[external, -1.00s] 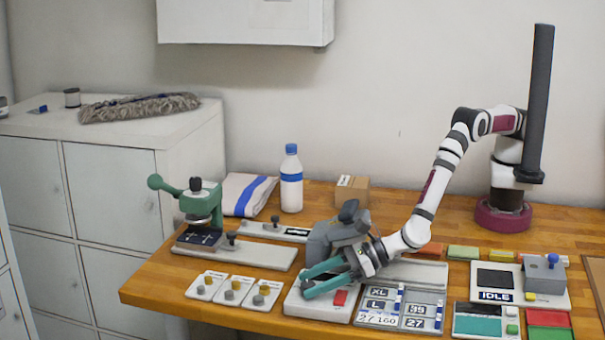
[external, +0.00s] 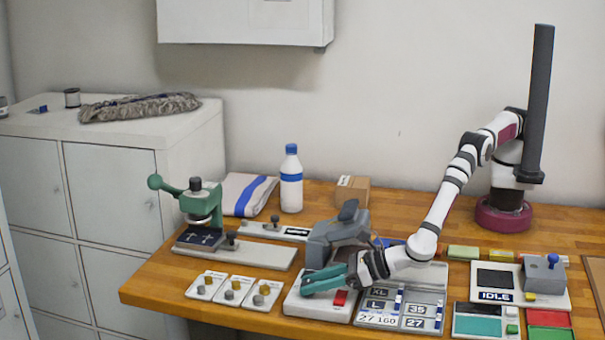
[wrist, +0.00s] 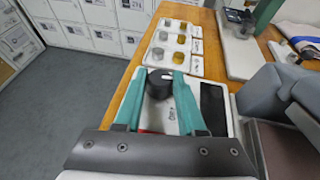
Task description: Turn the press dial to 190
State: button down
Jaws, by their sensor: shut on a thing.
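The grey press (external: 335,235) stands on a white base (external: 318,308) with a red button (external: 340,298). Its round dark dial (wrist: 159,83) shows in the wrist view, with a white mark on its top, on the white base. My gripper (wrist: 162,77) has its teal fingers on either side of the dial and is shut on it. In the external view the fingers of my gripper (external: 303,283) hide the dial. The panel (external: 400,308) beside the press shows "27 160" on its lower left. The dial's own setting is too small to read.
Three small cards with knobs (external: 235,290) lie left of the press base. A green hand press (external: 197,205) stands farther left. A bottle (external: 291,180) and a small box (external: 352,190) stand behind. A unit marked IDLE (external: 520,290) is at the right.

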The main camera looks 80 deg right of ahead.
jog(key=shift+w+a+r+m+h, duration=0.1)
jog(key=shift+a+m+h, duration=0.05)
jog(key=shift+m+h, duration=0.4)
jog(key=shift+h, duration=0.35)
jog(key=c, duration=0.5)
grip_release()
jog(key=v, duration=1.6)
